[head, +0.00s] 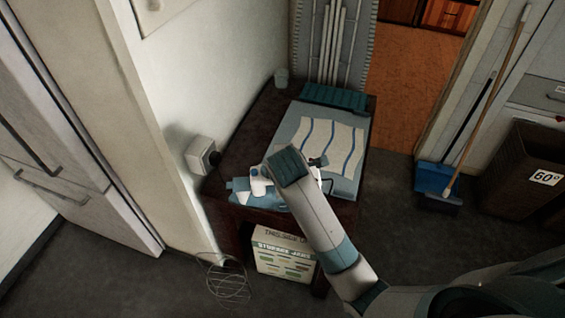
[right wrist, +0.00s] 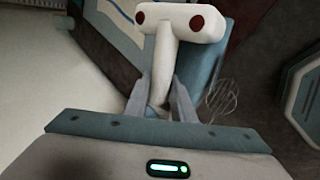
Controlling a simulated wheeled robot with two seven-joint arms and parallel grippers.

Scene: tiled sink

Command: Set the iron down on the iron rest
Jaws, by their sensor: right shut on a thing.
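My right gripper (right wrist: 162,88) is shut on the white T-shaped handle of the iron (right wrist: 180,20), which has two red dots on its top. In the head view the iron (head: 258,181) shows as a white part beside my wrist, over the near left end of the dark table. A flat blue-grey piece (head: 240,186) lies there at the table's near edge; it may be the iron rest, and I cannot tell whether the iron touches it. My wrist hides part of this spot. My left gripper is not in view.
A grey-blue pad (head: 345,181) with a blue-striped cloth (head: 318,142) covers much of the dark table (head: 236,150). A white box (head: 200,155) is on the wall to the left. A storage box (head: 283,258) stands below, with a wire object (head: 228,278) on the floor beside it.

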